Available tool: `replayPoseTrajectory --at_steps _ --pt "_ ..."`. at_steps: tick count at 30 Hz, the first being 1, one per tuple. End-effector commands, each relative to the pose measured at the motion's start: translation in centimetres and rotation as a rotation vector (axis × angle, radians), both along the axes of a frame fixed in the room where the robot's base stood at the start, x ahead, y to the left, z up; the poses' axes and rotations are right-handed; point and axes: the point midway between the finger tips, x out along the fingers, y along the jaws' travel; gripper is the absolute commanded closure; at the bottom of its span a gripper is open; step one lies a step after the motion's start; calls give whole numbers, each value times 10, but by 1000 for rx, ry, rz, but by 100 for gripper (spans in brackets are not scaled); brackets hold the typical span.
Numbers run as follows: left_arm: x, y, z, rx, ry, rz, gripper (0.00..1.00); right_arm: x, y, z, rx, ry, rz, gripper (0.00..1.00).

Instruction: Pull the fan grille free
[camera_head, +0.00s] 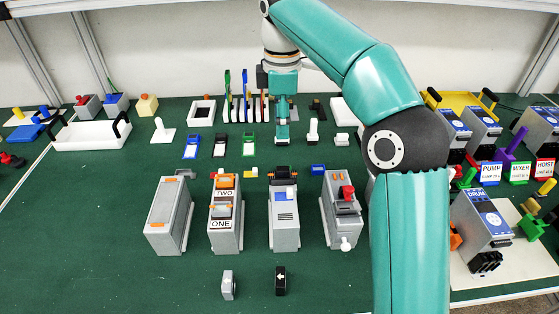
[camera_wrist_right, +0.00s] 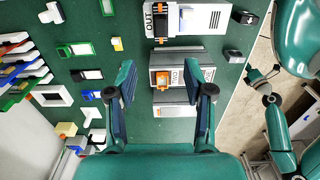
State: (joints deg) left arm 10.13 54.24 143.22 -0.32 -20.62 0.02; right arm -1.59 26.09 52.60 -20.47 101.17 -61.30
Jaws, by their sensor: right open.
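The same slots show at the top of the wrist view (camera_wrist_right: 210,19), beside an OUT label. My right gripper (camera_head: 283,137) points down behind the row of units in the head view. In the wrist view its two fingers (camera_wrist_right: 165,93) are spread, with nothing held. An arm at the right of the wrist view ends in what looks like my left gripper (camera_wrist_right: 263,75); its jaws are unclear.
Grey units stand on either side: a plain one (camera_head: 168,216), one marked TWO and ONE (camera_head: 226,228), and one with a red knob (camera_head: 341,222). Small blocks lie in front. A rack of upright coloured boards (camera_head: 244,108) stands behind. Labelled drives crowd the right.

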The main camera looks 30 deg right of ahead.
Motion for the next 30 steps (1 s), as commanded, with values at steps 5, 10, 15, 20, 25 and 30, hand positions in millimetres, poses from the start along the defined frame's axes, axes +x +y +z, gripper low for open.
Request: replayPoseTrajectory --at_steps 5,10,15,20,25,30 --pt "0 0 -15 0 0 0 60 -2 -2 -40 0 4 -4 48" --pt "0 0 -23 0 -1 0 60 -3 -3 -73 0 4 -7 48" --pt "0 0 -27 0 -1 0 60 -3 -4 -103 0 4 -8 48" --pt "0 0 -29 0 -1 0 60 -3 -3 -123 0 2 -8 48" --pt "0 0 -30 0 -1 0 60 -3 -3 -134 1 1 -8 48" --pt "0 0 -30 0 -1 0 60 -2 -3 -135 1 -1 -9 48"
